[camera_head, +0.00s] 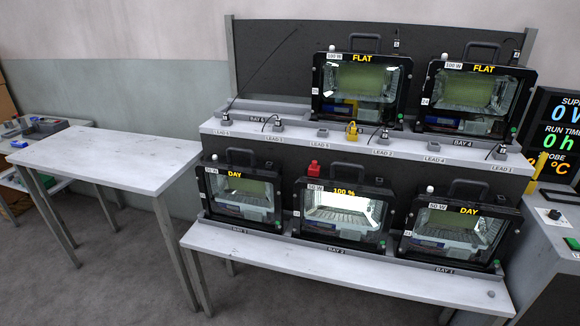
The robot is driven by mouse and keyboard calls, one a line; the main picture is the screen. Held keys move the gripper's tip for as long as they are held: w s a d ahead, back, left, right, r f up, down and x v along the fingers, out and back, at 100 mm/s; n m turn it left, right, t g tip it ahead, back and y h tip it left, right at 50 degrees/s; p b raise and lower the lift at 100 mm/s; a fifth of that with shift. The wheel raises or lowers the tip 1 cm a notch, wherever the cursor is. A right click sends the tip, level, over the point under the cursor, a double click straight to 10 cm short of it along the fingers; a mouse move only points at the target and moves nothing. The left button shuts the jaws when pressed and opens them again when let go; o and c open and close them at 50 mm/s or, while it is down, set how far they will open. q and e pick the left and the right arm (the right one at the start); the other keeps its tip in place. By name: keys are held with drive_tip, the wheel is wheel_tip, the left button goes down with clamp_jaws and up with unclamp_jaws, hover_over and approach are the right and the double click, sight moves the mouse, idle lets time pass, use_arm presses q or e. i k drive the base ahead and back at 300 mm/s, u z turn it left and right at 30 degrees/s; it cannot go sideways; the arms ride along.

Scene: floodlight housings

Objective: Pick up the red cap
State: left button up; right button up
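The red cap (314,168) sits on the top left corner of the lit floodlight (340,212) in the middle of the lower row, above the "BAY 2" label. That floodlight shows "100 %" in yellow and glows white. The cap stands upright and nothing touches it from above. Neither of my grippers is in view.
Two floodlights marked "FLAT" (361,88) stand on the upper shelf, and two marked "DAY" (240,192) flank the lit one. A yellow clip-like part (351,130) and several leads lie along the shelf. The white table (110,158) at left is bare.

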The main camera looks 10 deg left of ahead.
sight(314, 169)
drive_tip(key=u, duration=0.85)
drive_tip(key=i, duration=0.75)
drive_tip(key=u, duration=0.5)
drive_tip(key=i, duration=0.8)
drive_tip(key=z, duration=0.45)
